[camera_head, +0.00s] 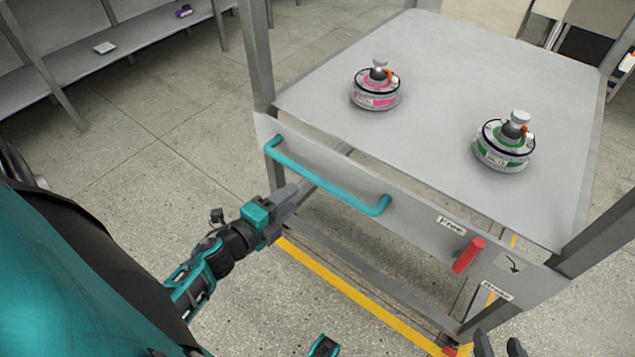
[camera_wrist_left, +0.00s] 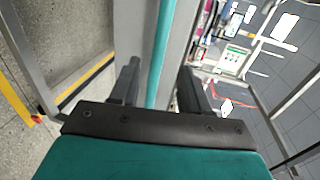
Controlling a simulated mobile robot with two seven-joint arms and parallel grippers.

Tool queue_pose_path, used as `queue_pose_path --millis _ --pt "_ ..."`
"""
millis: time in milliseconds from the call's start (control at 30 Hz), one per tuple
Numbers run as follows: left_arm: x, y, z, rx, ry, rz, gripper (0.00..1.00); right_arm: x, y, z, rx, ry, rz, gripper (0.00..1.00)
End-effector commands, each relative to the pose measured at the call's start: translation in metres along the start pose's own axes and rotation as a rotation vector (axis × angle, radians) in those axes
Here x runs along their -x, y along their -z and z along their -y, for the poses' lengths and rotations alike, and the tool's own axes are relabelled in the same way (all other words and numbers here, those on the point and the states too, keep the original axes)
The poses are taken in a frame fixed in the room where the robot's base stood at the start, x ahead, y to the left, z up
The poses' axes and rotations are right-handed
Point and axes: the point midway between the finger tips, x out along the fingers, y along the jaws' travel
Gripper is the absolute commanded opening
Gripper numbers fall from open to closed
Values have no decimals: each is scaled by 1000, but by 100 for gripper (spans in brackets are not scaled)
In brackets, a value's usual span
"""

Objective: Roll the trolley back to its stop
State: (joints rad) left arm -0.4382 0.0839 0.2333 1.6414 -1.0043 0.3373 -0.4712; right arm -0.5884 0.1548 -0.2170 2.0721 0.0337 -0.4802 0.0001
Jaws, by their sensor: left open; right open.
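The grey trolley (camera_head: 455,95) stands in front of me with a teal bar handle (camera_head: 325,178) across its front panel. My left gripper (camera_head: 298,190) is open just below and in front of the handle's left half. In the left wrist view the teal handle (camera_wrist_left: 160,55) runs between the two spread fingers, with no clear contact. A red lever (camera_head: 468,255) is on the panel between the "Free" label (camera_head: 452,225) and the "Brake" label (camera_head: 497,291). My right gripper (camera_head: 499,342) is open and empty at the bottom edge, partly cut off. I cannot make out the stop.
A pink-banded hub motor (camera_head: 376,88) and a green-banded one (camera_head: 504,147) stand upright on the trolley top. A yellow floor line (camera_head: 350,295) runs under the trolley's front. Grey shelving (camera_head: 110,55) stands at the far left. The floor between it and the trolley is clear.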

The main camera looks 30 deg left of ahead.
Motion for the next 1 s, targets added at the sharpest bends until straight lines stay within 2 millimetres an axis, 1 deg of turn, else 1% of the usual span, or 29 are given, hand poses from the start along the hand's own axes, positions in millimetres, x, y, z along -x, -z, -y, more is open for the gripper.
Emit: queue_pose_path --millis 33,300,400,500,700,967,1000 --pt "-11 0 0 0 4 -2 46 -1 -2 0 -1 0 -1 48" --pt "-68 0 -1 2 3 0 46 -7 -10 0 -4 0 -2 48" --pt "-84 0 0 1 3 0 46 -8 -12 0 -6 -1 -1 48" --pt "-96 0 -1 3 1 1 46 -10 -14 0 -7 -1 -1 48" --pt "-107 0 0 2 0 1 46 -10 -17 0 -8 -2 2 48" --pt "-107 0 0 3 0 0 46 -10 -17 0 -8 -2 3 48" --pt "-107 0 0 3 0 0 42 -10 -17 0 -8 -2 3 48"
